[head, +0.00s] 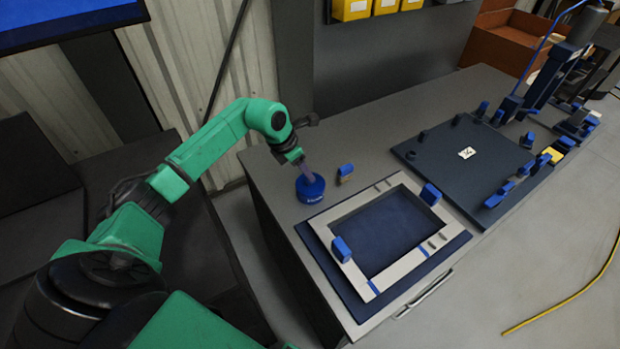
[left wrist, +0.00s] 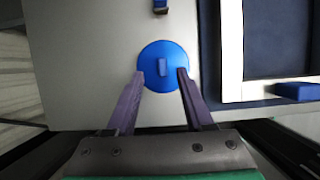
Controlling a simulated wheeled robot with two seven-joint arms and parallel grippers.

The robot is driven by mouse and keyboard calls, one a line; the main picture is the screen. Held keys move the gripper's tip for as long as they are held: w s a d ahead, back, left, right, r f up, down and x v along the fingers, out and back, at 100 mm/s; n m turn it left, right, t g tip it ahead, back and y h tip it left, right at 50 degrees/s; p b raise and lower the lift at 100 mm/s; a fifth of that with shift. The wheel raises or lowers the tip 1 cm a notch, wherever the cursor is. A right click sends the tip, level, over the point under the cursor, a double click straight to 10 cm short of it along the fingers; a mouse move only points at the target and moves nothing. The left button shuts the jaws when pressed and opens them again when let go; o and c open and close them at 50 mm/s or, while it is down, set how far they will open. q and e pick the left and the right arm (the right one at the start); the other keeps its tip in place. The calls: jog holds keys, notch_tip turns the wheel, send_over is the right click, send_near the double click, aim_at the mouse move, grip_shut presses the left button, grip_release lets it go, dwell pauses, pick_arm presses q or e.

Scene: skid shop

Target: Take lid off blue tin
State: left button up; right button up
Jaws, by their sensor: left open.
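The blue tin (head: 311,191) stands upright on the grey bench top, near its left edge, with its round blue lid (left wrist: 152,80) on top. A small raised blue knob (left wrist: 163,68) is at the middle of the lid. My left gripper (head: 306,174) is directly above the tin, pointing down. In the left wrist view its two purple fingers (left wrist: 161,75) are apart, one on each side of the knob, with a gap to it on both sides. Whether the fingertips touch the lid I cannot tell. My right gripper is not seen.
A light frame (head: 352,273) with blue blocks lies on a dark blue mat right of the tin. A small blue piece (head: 346,171) stands close behind the tin. A dark plate (head: 462,160) with blue clamps is farther right.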

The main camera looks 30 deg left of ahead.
pick_arm(q)
jog(key=p+x, duration=0.1)
jog(key=x, duration=0.2)
jog(key=shift+s+d, duration=0.1)
jog(key=shift+d+f, duration=0.15)
jog(key=shift+f, duration=0.15)
grip_shut()
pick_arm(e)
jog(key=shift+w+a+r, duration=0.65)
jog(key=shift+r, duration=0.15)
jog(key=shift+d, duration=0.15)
